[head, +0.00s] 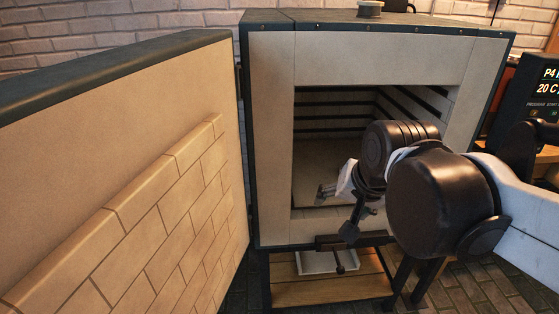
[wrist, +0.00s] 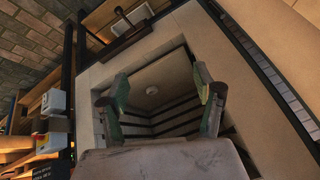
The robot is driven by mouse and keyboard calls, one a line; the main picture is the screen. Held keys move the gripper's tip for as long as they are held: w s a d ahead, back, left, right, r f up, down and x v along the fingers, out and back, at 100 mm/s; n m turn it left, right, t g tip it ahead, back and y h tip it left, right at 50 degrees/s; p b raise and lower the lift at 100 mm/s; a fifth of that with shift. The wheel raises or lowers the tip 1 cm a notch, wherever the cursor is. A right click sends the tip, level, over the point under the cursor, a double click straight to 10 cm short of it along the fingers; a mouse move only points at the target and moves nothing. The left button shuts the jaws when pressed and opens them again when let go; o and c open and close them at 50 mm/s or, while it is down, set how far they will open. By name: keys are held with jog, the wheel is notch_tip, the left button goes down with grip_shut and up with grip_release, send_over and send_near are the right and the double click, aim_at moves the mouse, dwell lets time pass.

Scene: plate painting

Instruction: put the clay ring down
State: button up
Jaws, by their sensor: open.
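My gripper (head: 335,213) is in front of the kiln's open mouth in the head view, with its fingers spread. In the wrist view my gripper (wrist: 162,77) is open, and nothing is between its fingers. A small pale round thing (wrist: 152,90) shows inside the kiln, beyond the fingers. It is too small to tell whether it is the clay ring. In the head view I cannot make out a clay ring. My gripper and wrist hide the right part of the kiln opening there.
The kiln (head: 272,130) stands with its brick-lined door (head: 150,215) swung wide open to the left. A wooden shelf (head: 330,290) below it holds a white tray-like thing (head: 318,264). A control box (head: 545,92) with a lit display stands at right. The visible kiln floor looks mostly clear.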

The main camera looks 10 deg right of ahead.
jog(key=s+a+f+n+t, duration=0.1)
jog(key=s+a+f+n, duration=0.1)
jog(key=s+n, duration=0.3)
jog(key=shift+s+a+f, duration=0.2)
jog(key=shift+s+a, duration=0.1)
jog(key=shift+s, duration=0.25)
jog(key=shift+r+p, duration=0.75)
dwell(0.4)
